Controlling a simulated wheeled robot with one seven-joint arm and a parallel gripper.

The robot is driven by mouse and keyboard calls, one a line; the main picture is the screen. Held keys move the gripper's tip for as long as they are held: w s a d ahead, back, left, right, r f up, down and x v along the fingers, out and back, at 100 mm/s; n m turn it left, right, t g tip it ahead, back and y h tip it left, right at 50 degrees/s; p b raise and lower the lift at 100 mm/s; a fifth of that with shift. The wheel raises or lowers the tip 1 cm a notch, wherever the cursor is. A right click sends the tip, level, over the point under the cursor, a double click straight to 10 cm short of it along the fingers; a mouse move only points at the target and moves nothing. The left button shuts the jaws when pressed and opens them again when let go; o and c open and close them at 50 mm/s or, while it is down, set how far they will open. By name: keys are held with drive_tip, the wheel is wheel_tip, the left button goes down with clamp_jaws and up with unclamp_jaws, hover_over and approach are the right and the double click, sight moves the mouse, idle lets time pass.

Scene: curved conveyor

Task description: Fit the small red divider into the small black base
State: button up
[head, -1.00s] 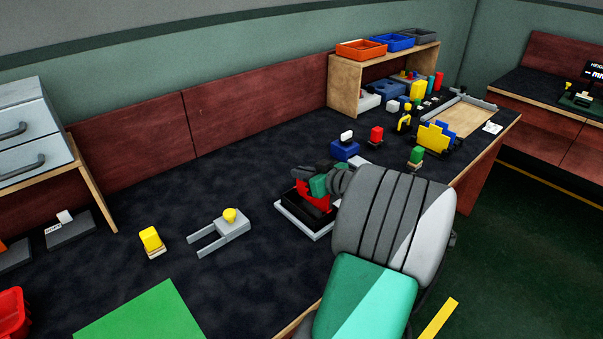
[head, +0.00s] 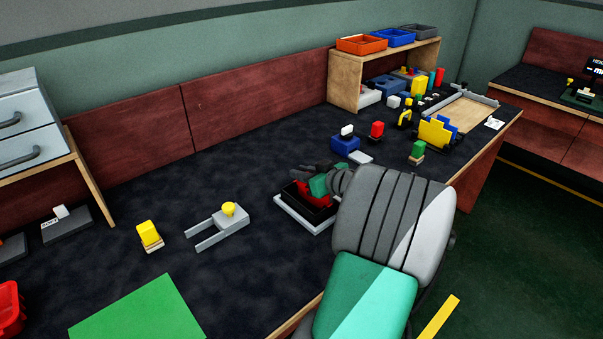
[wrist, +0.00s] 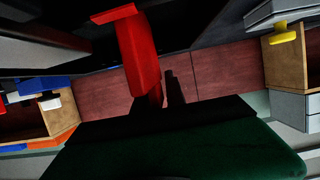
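The red divider (head: 301,190) shows in the head view directly under my gripper (head: 308,168), low in or over the black base (head: 317,211). The base sits on a pale grey plate (head: 287,220) on the table. My arm and gripper cover part of both, so I cannot tell whether the divider is fully seated. In the wrist view, the red divider (wrist: 139,55) is close to the camera, with a crossbar at its far end. One dark finger (wrist: 175,88) shows beside its near end; the grip is hidden.
A grey forked part (head: 220,228) with a yellow knob and a yellow block (head: 149,234) lie to the left. A blue block (head: 345,146), a red block (head: 377,130) and a green block (head: 418,149) stand behind. Dark table is clear between the forked part and the back wall.

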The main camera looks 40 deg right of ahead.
drive_tip(key=o, duration=0.3)
drive_tip(key=v, duration=0.8)
drive_tip(key=shift+p, duration=0.3)
drive_tip(key=shift+w, duration=0.1)
drive_tip(key=shift+r, duration=0.1)
